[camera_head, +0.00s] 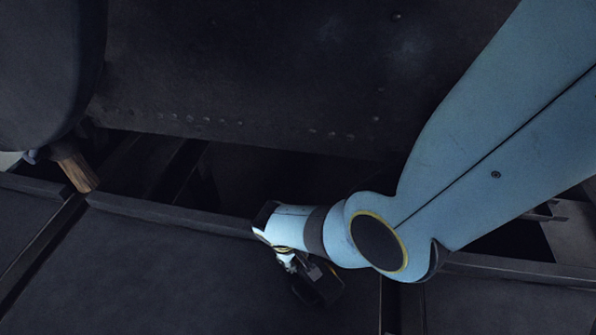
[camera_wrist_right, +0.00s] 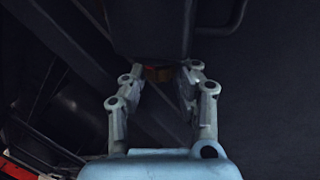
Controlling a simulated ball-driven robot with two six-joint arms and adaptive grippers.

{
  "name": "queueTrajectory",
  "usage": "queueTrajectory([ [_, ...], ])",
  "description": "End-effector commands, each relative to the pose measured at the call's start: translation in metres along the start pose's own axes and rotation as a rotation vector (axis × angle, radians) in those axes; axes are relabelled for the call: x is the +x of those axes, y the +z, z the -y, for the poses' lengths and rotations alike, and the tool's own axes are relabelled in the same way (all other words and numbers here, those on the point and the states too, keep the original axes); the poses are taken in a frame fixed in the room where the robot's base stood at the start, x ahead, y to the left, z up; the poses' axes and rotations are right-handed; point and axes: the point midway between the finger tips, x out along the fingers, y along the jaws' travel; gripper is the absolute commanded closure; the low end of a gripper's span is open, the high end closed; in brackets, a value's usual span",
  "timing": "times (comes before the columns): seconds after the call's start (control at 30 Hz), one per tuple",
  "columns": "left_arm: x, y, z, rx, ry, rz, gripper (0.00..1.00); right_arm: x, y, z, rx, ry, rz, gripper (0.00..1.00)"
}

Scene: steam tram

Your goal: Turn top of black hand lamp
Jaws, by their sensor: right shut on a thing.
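The black hand lamp (camera_head: 318,284) is a small dark box-like shape at the end of my right arm in the head view. Its dark body (camera_wrist_right: 150,28) fills the upper middle of the right wrist view, with a small reddish-orange part at its near end. My right gripper (camera_head: 290,262) is shut on the lamp. In the wrist view its grey fingers (camera_wrist_right: 162,75) stand on either side of that reddish part. The lamp's details are too dark to make out, and the angle of its top cannot be told. My left gripper is not in view.
A large riveted dark metal wall (camera_head: 250,75) stands behind. Dark floor panels (camera_head: 160,275) with raised edges lie in front, with a dark gap behind them. A wooden handle-like piece (camera_head: 77,172) sticks out at the left. A red strip (camera_wrist_right: 14,168) shows at the wrist view's lower left.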

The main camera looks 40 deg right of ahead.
Motion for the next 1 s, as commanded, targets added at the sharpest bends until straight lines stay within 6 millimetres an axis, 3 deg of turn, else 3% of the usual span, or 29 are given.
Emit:
queueTrajectory([
  [0.3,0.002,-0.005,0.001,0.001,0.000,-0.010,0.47,0.000,0.000,-0.001,0.000,0.007,-0.001,1.00],
  [0.33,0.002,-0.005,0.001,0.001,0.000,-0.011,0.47,0.000,-0.001,-0.001,0.000,0.007,-0.001,0.67],
  [0.5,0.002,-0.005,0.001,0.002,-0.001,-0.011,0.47,0.000,-0.001,-0.001,0.000,0.006,-0.001,0.47],
  [0.83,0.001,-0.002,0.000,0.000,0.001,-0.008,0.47,-0.002,-0.001,0.000,-0.001,0.006,-0.002,0.47],
  [1.0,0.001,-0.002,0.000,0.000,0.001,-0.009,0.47,-0.014,-0.001,0.000,0.000,0.006,-0.003,0.47],
])
